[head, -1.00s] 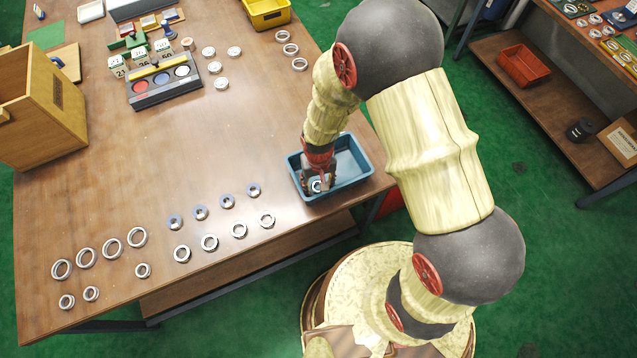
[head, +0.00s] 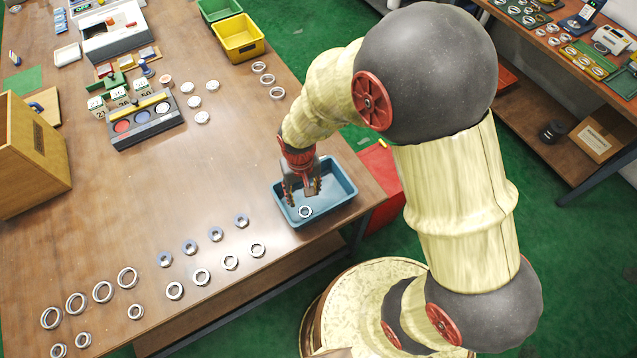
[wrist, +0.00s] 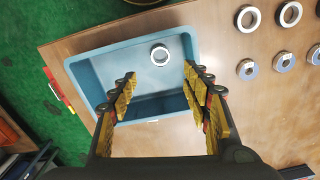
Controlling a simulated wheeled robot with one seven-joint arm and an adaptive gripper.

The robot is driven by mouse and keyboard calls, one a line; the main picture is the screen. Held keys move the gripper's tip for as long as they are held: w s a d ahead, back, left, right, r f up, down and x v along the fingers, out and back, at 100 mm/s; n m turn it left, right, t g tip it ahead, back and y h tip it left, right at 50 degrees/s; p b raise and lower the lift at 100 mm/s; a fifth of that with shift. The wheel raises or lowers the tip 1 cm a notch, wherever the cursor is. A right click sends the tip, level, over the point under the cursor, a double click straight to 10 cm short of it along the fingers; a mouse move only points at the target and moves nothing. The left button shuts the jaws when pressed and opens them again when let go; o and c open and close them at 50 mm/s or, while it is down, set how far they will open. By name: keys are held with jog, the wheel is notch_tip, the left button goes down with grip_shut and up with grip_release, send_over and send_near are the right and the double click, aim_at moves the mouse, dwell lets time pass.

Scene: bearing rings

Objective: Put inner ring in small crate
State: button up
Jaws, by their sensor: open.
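A small silver inner ring (head: 305,211) lies flat on the floor of the small blue crate (head: 347,200), near the crate's front left. In the wrist view the same ring (wrist: 160,55) lies inside the crate (wrist: 90,57) near its far wall. My gripper (head: 302,192) is open and empty above the crate. In the wrist view the open fingers (wrist: 160,92) spread over the crate, apart from the ring, with nothing between them.
Several rings of different sizes stand in rows on the table, such as one silver ring (head: 258,250) left of the crate. A yellow bin (head: 238,40) and a dark tray with coloured discs (head: 145,122) stand farther back.

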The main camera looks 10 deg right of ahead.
jog(key=s+d+r+t, duration=0.1)
jog(key=s+d+r, duration=0.15)
jog(key=r, duration=0.55)
jog(key=s+d+r+t, duration=0.1)
jog(key=d+r+t, duration=0.15)
jog(key=r, duration=0.65)
jog(key=s+d+r+t, duration=0.15)
jog(key=d+r, duration=0.25)
jog(key=r, duration=0.4)
jog(key=s+d+r+m, duration=0.1)
jog(key=s+d+r, duration=0.2)
jog(key=s+r, duration=0.3)
jog(key=shift+s+r+t, duration=0.2)
jog(key=shift+s+t, duration=0.1)
jog(key=shift+s, duration=0.35)
